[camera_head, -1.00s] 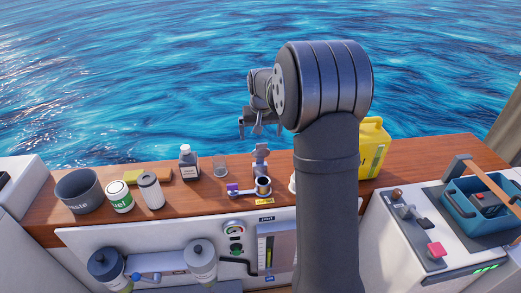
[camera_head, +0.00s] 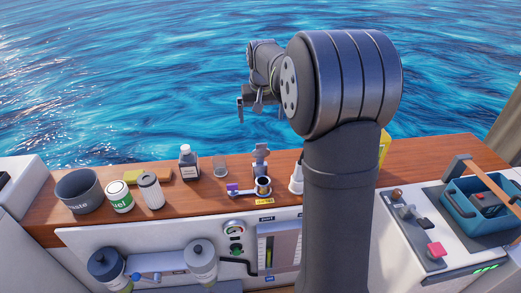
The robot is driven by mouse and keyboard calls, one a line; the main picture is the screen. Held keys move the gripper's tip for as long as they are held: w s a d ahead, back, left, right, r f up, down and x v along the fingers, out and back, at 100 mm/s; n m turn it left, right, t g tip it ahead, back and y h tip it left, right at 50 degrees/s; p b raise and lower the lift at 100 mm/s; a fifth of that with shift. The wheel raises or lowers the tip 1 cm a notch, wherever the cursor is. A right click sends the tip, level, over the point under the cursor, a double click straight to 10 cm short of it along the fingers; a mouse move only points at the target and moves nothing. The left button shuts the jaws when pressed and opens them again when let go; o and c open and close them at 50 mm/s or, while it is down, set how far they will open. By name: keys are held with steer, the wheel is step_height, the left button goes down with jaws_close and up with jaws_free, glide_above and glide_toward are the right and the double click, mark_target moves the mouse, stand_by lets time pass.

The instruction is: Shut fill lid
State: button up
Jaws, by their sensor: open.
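The fill opening (camera_head: 263,186) is a short round neck with a dark mouth, set on the wooden counter near its front edge. Its grey fill lid (camera_head: 260,155) appears to stand raised behind the neck, leaving the mouth uncovered. My gripper (camera_head: 251,108) is open and empty, in the air above and beyond the lid, seen against the water. It touches nothing. My large arm link stands right of the opening and hides part of the counter.
A purple-ended part (camera_head: 232,188) sits left of the neck. A clear cup (camera_head: 220,166), dark bottle (camera_head: 189,163), white-and-green can (camera_head: 119,196) and grey bucket (camera_head: 80,191) stand farther left. A white bottle (camera_head: 297,179) is close right. A yellow jug (camera_head: 384,146) is mostly hidden.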

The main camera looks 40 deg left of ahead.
steer(key=shift+v, duration=0.9)
